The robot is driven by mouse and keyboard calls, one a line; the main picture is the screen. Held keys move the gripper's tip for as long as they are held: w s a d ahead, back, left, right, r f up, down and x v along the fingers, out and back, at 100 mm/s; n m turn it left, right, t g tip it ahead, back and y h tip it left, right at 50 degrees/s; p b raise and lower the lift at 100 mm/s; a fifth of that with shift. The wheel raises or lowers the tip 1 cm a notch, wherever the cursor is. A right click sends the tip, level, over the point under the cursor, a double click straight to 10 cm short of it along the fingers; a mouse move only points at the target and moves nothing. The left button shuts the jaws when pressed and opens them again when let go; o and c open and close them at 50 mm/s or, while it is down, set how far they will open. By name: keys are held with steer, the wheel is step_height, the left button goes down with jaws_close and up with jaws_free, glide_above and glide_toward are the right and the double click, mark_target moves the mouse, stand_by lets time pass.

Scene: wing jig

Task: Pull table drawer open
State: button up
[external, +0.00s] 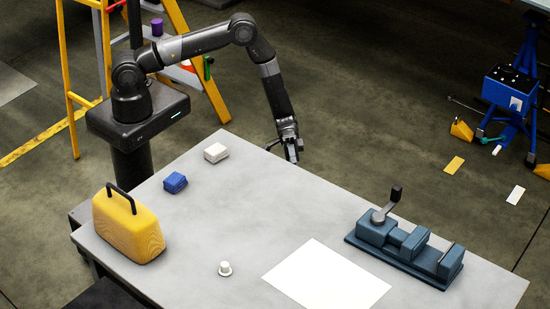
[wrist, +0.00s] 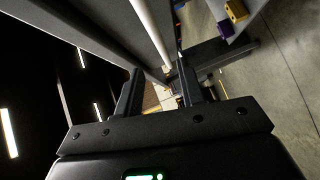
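The grey table (external: 210,235) fills the front of the external view. Its drawer does not show there. My gripper (external: 291,152) hangs pointing down just beyond the table's far edge, near the middle of that edge. In the wrist view my gripper (wrist: 160,90) has its two dark fingers apart with a gap between them. Ahead of the fingers a pale rod or edge (wrist: 152,32) runs beside a grey panel. I cannot tell whether it is the drawer's handle. No contact with the fingers is clear.
On the table are a yellow case (external: 127,228), blue block (external: 175,182), white block (external: 216,152), white knob-like piece (external: 225,268), white sheet (external: 327,277) and blue-grey vise (external: 405,245). A yellow ladder (external: 205,75) stands behind my arm.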

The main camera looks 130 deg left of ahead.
steer(key=x, duration=1)
steer(key=shift+w+d, duration=0.25)
steer(key=shift+c, duration=0.3)
jaws_close()
